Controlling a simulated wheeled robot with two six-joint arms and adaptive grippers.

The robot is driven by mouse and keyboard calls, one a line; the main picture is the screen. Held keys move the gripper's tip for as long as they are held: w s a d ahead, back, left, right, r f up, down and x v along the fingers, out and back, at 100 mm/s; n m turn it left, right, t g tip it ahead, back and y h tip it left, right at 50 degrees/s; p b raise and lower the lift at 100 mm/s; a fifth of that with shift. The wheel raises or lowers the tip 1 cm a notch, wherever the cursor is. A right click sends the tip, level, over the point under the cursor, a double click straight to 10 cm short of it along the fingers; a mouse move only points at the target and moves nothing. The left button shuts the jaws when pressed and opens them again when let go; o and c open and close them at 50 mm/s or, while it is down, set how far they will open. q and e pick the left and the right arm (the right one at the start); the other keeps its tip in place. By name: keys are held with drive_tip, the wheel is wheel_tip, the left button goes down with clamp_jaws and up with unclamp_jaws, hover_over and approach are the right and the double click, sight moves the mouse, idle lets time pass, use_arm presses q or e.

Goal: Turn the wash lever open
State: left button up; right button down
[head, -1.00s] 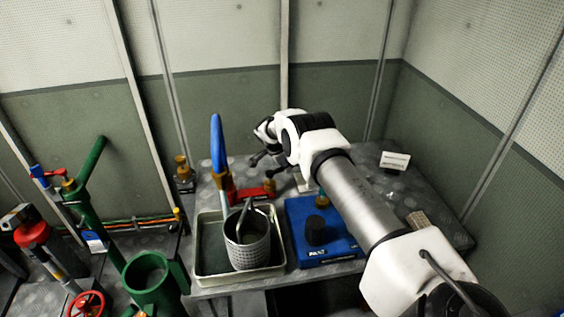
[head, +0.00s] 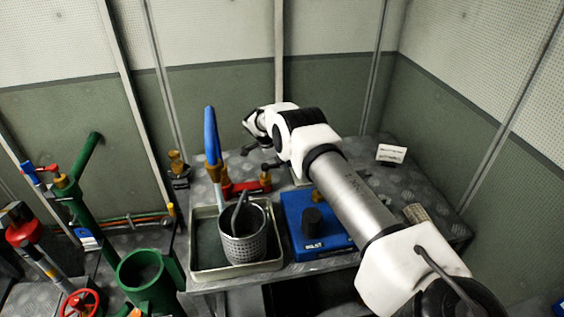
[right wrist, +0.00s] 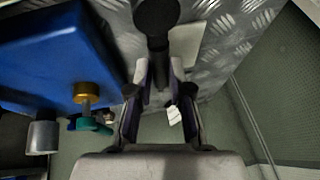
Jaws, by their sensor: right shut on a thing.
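My right gripper (head: 259,158) is at the back of the metal bench, behind the blue box (head: 325,236). In the right wrist view its two fingers (right wrist: 160,112) are shut on a dark lever with a round black end (right wrist: 157,14), standing over the tread-plate surface. I cannot tell for sure that this is the wash lever. In the head view the arm and wrist hide most of the lever. A red valve piece with brass ends (head: 244,187) lies just in front of and below the gripper. My left gripper is not in view.
A steel tray (head: 203,272) holds a perforated basket (head: 244,248). Green pipework (head: 84,200) and a red handwheel (head: 80,303) are at the left. A white label card (head: 391,153) stands on clear bench at the right.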

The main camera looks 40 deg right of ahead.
drive_tip(key=shift+f, duration=0.1)
drive_tip(key=c, duration=1.1)
unclamp_jaws()
drive_tip(key=v, duration=1.2)
